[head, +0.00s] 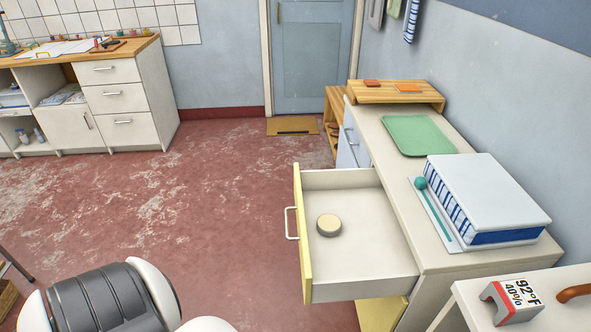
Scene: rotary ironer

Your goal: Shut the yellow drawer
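The yellow drawer (304,250) stands pulled out to the left from the white cabinet on the right side of the head view. Its front is yellow, with a pale bar handle (290,223) on the outer face. The drawer reaches out over the red floor. Neither of my grippers shows in the head view.
On the cabinet top lie a green tray (418,135), a white and blue box-like stack (488,195) and a wooden board (396,92). The red floor (215,210) left of the drawer is clear.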

